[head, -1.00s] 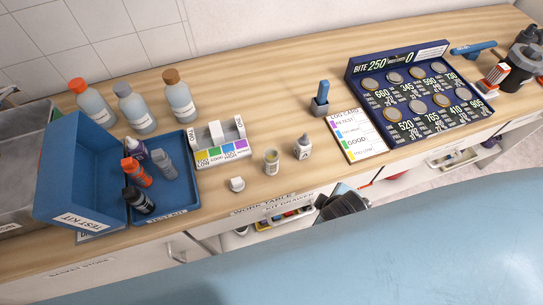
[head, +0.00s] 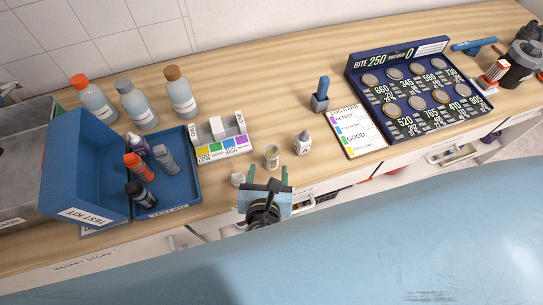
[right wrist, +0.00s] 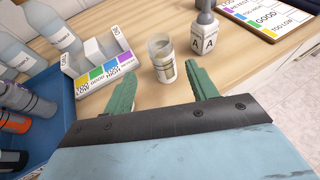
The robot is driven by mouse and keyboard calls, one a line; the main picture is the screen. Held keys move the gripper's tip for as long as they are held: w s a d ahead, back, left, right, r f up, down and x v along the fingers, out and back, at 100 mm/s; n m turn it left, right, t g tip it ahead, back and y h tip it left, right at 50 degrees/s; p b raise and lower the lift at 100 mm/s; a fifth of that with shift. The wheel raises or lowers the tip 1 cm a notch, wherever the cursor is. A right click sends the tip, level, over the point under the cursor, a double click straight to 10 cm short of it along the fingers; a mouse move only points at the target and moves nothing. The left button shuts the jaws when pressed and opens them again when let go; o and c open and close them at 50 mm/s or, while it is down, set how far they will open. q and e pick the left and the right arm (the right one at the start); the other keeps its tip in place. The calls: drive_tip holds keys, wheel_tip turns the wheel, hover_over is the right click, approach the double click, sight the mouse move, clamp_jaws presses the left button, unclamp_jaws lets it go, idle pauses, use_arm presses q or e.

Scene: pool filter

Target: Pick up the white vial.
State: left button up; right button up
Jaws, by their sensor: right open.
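A small whitish, clear-walled vial (head: 272,156) with a pale label stands upright near the front edge of the worktop. It also shows in the right wrist view (right wrist: 162,60). My right gripper (head: 268,173) is open and empty, just in front of the vial. Its two green fingers point at the vial, one toward each side; I cannot tell whether they touch it. My left gripper is not in view.
A bottle marked A (head: 303,143) stands close right of the vial. A small white cap (head: 237,179) lies left of the gripper. A colour-block holder (head: 222,150) and blue test kit tray (head: 188,201) are further left. A log card (head: 356,130) lies right.

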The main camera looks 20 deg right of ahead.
sight(272, 152)
drive_tip(key=x, duration=0.9)
drive_tip(key=shift+w+d+f, duration=0.15)
drive_tip(key=shift+d+f, duration=0.05)
drive_tip(key=shift+f, duration=0.2)
drive_tip(key=shift+r, duration=0.1)
drive_tip(key=c, duration=1.1)
